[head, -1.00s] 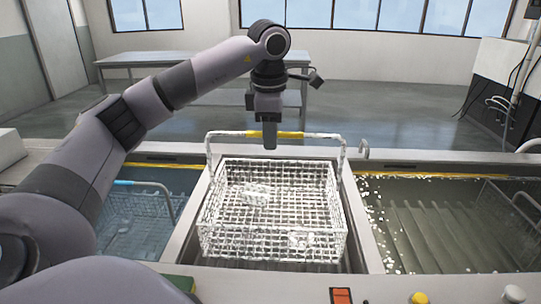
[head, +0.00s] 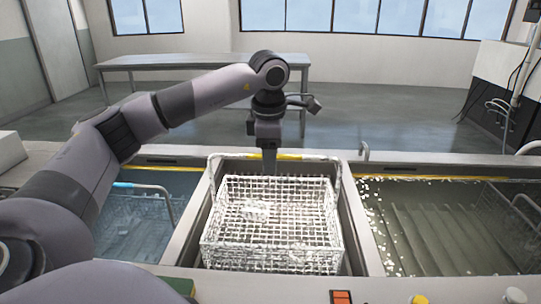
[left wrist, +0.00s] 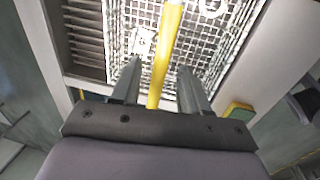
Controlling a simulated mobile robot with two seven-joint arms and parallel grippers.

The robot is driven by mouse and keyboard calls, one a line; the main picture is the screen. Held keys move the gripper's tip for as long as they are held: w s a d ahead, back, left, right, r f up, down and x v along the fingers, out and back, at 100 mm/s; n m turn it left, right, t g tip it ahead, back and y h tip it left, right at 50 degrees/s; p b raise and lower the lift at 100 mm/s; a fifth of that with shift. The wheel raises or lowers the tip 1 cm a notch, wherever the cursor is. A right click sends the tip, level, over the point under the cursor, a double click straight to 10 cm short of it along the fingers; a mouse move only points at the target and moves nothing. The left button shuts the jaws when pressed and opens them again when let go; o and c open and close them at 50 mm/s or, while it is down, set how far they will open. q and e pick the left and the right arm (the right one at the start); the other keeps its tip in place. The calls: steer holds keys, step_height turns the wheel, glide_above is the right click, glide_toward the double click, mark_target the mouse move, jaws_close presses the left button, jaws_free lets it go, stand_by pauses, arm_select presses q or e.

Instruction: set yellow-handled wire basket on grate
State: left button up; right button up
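The wire basket (head: 272,262) is in the middle bay, upright, with its yellow handle (head: 292,156) raised at the far side. A few light parts lie inside it. My left gripper (head: 269,172) is at the handle. In the left wrist view, the fingers of the gripper (left wrist: 160,80) stand apart on both sides of the handle (left wrist: 166,45), with gaps visible. The slatted grate (left wrist: 84,40) shows beside the basket in that view. Whether the basket's underside rests on it is hidden. My right gripper is not in view.
A liquid-filled tank (head: 425,235) with floating bits lies to the right. Another tank (head: 120,240) with a blue-handled basket lies to the left. Metal rims (head: 350,205) border the middle bay. Buttons (head: 515,295) sit on the front edge.

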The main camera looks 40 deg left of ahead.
arm_select(q)
step_height(320, 180, up, 12)
steer(key=s+d+p, duration=0.1)
steer(key=shift+s+p, duration=0.2)
steer(key=shift+p, duration=0.1)
stand_by(0.8)
